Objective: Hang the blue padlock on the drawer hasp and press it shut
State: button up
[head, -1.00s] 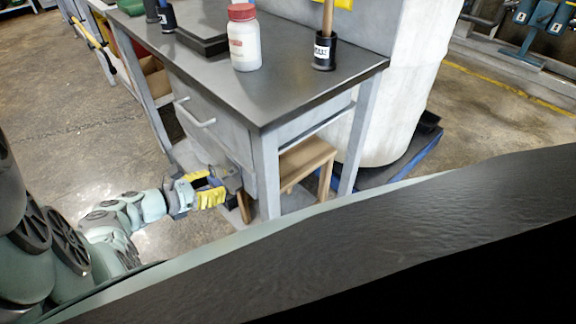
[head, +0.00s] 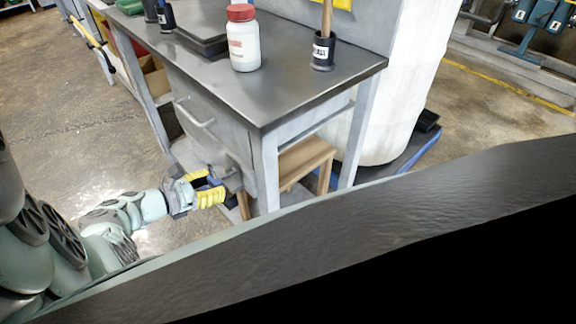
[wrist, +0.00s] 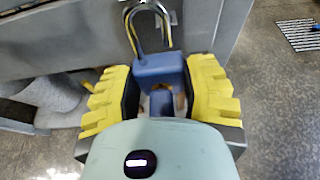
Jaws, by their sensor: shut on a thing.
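The blue padlock (wrist: 160,70) sits between my gripper's yellow-padded fingers in the wrist view. Its U-shaped shackle (wrist: 166,24) points away from my gripper, against the grey desk front. My gripper (wrist: 162,92) is shut on the padlock's body. In the head view my gripper (head: 212,186) is low at the desk's drawer side, beside a grey metal fitting (head: 226,173) that looks like the hasp. The padlock is mostly hidden there by the fingers.
The grey desk (head: 300,95) carries a white bottle with a red cap (head: 244,45) and a black brush holder (head: 324,52). A drawer handle (head: 195,112) sticks out above my gripper. A wooden stool (head: 305,158) stands underneath.

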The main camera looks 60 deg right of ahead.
aim_at(219, 180)
jog(key=shift+s+d, duration=0.25)
jog(key=shift+d, duration=0.8)
jog(key=shift+s+d, duration=0.2)
jog(key=shift+d, duration=0.8)
dwell(0.5)
jog(key=shift+f, duration=0.2)
dwell(0.3)
jog(key=o, duration=1.1)
jog(key=shift+c, duration=0.2)
jog(key=shift+c, duration=0.4)
jog(key=shift+w+a+r+p, duration=0.1)
jog(key=shift+a+r+p, duration=0.25)
jog(key=shift+a, duration=0.15)
jog(key=shift+p+v, duration=1.35)
jog(key=shift+v, duration=1.6)
jog(key=shift+f, duration=0.15)
